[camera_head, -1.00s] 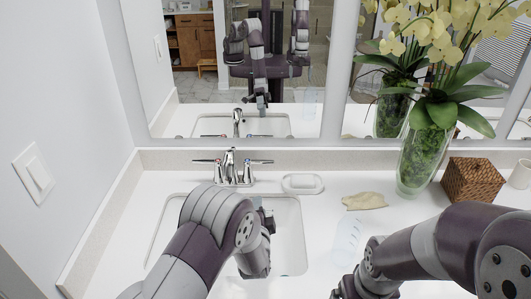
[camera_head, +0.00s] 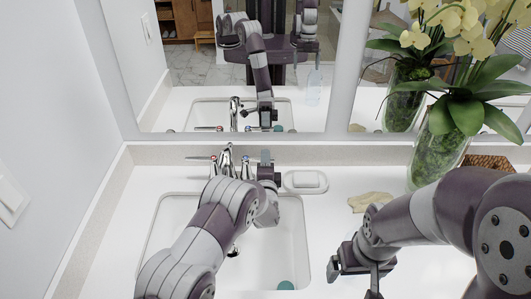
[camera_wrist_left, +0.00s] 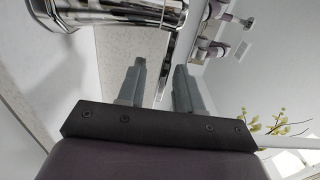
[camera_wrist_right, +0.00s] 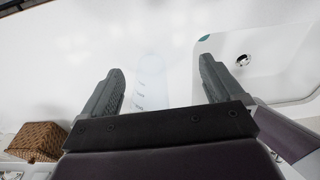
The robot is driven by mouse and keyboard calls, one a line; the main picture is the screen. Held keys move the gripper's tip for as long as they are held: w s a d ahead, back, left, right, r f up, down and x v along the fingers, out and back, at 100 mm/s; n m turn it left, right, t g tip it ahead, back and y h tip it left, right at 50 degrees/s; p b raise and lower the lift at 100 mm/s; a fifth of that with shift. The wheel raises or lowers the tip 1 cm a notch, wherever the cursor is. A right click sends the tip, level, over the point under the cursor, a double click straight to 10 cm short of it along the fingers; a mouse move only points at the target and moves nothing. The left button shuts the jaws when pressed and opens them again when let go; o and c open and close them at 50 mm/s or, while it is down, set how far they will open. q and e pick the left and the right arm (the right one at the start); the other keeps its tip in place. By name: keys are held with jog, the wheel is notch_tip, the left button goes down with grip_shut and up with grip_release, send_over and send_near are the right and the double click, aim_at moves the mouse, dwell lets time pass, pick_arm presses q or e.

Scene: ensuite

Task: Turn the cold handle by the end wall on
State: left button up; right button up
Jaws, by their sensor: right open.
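The chrome faucet (camera_head: 227,160) stands behind the sink by the left end wall. Its hot handle (camera_head: 201,158), with a red mark, points left. Its cold handle (camera_head: 247,163) is on the right, its outer end hidden by my left gripper (camera_head: 268,168). That gripper is at the cold handle's right end; I cannot tell whether they touch. In the left wrist view, its fingers (camera_wrist_left: 158,82) are apart with nothing clearly between them, and chrome faucet parts (camera_wrist_left: 120,14) show close by at the top. My right gripper (camera_head: 358,272) is open and empty above the counter, right of the sink.
The sink basin (camera_head: 165,245) holds a teal item (camera_head: 286,286). A clear bottle (camera_wrist_right: 150,82) shows beyond my right gripper. A mirror (camera_head: 190,60) is behind the faucet.

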pick_arm(q)
jog(key=shift+w+r, duration=0.15)
jog(key=shift+w, duration=1.25)
grip_shut()
jog(key=shift+s+m+h, duration=0.45)
jog(key=shift+m+h, duration=0.25)
jog(key=shift+h, duration=0.4)
jog(key=m+h, duration=0.1)
jog(key=s+m+h+b, duration=0.1)
jog(key=h, duration=0.1)
jog(key=shift+g, duration=0.4)
jog(key=shift+s+d+m+g+h+b, duration=0.1)
jog(key=shift+s+m+g+h+b, duration=0.2)
jog(key=shift+h, duration=0.25)
jog(key=shift+s+m+g+h+b, duration=0.15)
jog(key=shift+m+h+b, duration=0.1)
jog(key=shift+m+h, duration=0.25)
grip_release()
